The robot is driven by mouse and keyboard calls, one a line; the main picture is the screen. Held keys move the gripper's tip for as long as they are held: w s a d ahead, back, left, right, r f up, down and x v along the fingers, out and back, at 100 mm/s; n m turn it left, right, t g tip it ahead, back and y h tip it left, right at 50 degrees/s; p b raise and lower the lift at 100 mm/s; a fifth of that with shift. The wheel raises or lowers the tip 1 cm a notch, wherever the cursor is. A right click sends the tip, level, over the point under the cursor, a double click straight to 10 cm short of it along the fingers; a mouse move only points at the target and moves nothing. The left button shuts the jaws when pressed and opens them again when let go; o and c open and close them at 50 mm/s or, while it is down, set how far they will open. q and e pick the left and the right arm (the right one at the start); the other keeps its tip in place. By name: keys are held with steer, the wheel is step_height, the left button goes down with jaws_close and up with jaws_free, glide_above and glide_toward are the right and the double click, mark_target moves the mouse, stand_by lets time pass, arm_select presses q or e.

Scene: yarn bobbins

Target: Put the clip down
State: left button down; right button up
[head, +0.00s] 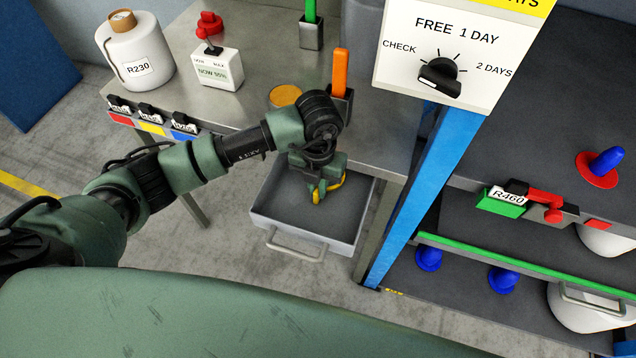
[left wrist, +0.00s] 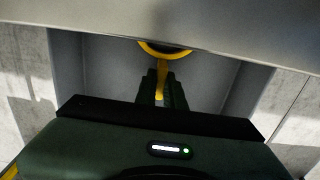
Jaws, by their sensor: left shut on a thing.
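My left gripper (head: 317,190) points down over the open grey drawer (head: 277,204) under the metal table. It is shut on a yellow clip (head: 331,188). In the left wrist view the clip's rounded yellow end (left wrist: 165,49) and straight stem (left wrist: 162,76) show between my left fingers (left wrist: 162,92), with the drawer (left wrist: 85,75) around and below. How far the clip is above the drawer floor I cannot tell. My right gripper is not in view.
The metal table (head: 247,110) holds a white bobbin (head: 134,52), a small display box (head: 214,72) and an orange-handled tool (head: 340,72). A blue post (head: 416,190) and shelves stand right of the drawer. The drawer floor looks clear around my gripper.

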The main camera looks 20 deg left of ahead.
arm_select(q)
steer(key=shift+f, duration=0.15)
steer(key=c, duration=1.5)
jaws_free()
steer(key=shift+r, duration=0.55)
step_height(320, 180, up, 11)
steer(key=b, duration=0.2)
steer(key=shift+r+b, duration=0.15)
steer(key=shift+b, duration=0.2)
steer(key=shift+s, duration=0.15)
